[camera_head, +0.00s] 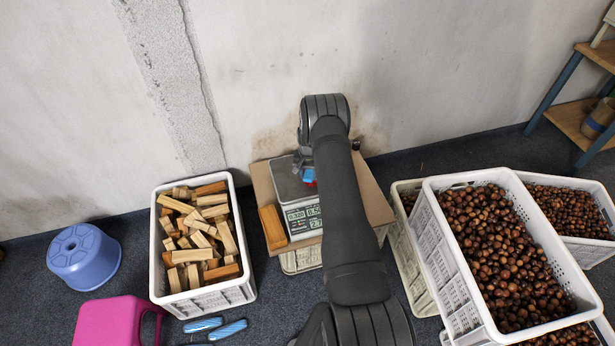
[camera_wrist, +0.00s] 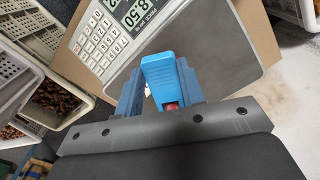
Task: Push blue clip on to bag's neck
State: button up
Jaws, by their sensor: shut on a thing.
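My gripper (camera_wrist: 160,70) is shut on the blue clip (camera_wrist: 161,74), which sits between its two dark blue fingers in the wrist view. A small red patch (camera_wrist: 171,105) shows just below the clip, with a pale bit beside it. I cannot tell whether these are the bag's neck or part of the clip. In the head view the blue clip (camera_head: 308,174) is a small spot beside my arm, over the scale's metal pan (camera_head: 288,184). My arm hides most of the gripper there. No bag can be made out clearly.
The scale's display and keypad (camera_head: 301,218) face front, on a cardboard sheet (camera_head: 372,200) over a crate. A wooden block (camera_head: 272,227) lies left of the scale. A crate of wood blocks (camera_head: 244,285) stands left, chestnut crates (camera_head: 440,250) right, and the wall (camera_head: 270,60) behind.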

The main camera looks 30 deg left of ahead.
jog(key=shift+w+a, duration=0.15)
jog(key=shift+w, duration=0.4)
jog(key=o, duration=0.9)
notch_tip(320, 180, up, 17)
jog(key=shift+r, duration=0.2)
jog(key=shift+f, duration=0.1)
notch_tip(320, 180, down, 17)
jog(key=shift+f, duration=0.1)
dwell(0.5)
